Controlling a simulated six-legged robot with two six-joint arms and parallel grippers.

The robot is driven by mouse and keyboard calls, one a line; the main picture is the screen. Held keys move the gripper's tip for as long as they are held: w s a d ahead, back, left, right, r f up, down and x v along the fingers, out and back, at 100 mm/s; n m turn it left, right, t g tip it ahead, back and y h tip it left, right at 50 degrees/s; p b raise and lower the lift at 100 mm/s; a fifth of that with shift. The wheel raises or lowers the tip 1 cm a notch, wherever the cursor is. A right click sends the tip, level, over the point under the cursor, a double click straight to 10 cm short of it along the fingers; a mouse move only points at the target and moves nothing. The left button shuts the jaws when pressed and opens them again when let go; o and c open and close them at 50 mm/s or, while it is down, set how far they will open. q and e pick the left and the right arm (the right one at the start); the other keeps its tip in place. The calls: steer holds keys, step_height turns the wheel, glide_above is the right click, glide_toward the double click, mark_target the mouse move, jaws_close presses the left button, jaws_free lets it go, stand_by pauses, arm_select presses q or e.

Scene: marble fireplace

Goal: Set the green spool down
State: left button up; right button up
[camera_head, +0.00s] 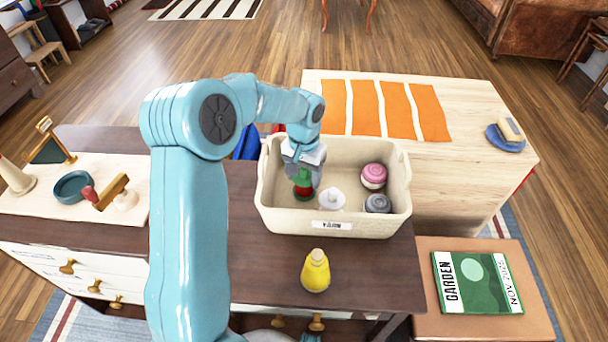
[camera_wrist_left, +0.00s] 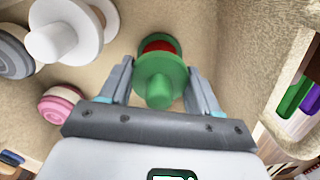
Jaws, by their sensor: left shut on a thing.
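The green spool (camera_head: 304,178), wound with red, is inside the left part of the cream bin labelled YARN (camera_head: 290,222). My left gripper (camera_head: 302,172) reaches down into the bin and is shut on this spool. In the left wrist view the green spool (camera_wrist_left: 160,88) sits between the two fingers, one on each side. I cannot tell whether it touches the bin floor. A white spool (camera_head: 332,199) stands just right of it, with a pink spool (camera_head: 373,175) and a grey spool (camera_head: 378,203) farther right. My right gripper is not in view.
A yellow bottle-like thing (camera_head: 315,271) stands in front of the bin. An orange striped cloth (camera_head: 384,110) lies on the pale table behind. A teal dish (camera_head: 73,187) and stamps are at left. A garden magazine (camera_head: 477,282) lies at lower right. Dark tabletop beside the bottle is clear.

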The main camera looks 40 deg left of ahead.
arm_select(q)
steer(key=shift+f, duration=0.2)
steer(key=o, duration=1.2)
steer(key=shift+w+r, duration=0.1)
steer(key=shift+r, duration=0.5)
step_height(320, 180, up, 11)
steer(key=p, duration=0.3)
steer(key=shift+r, duration=0.1)
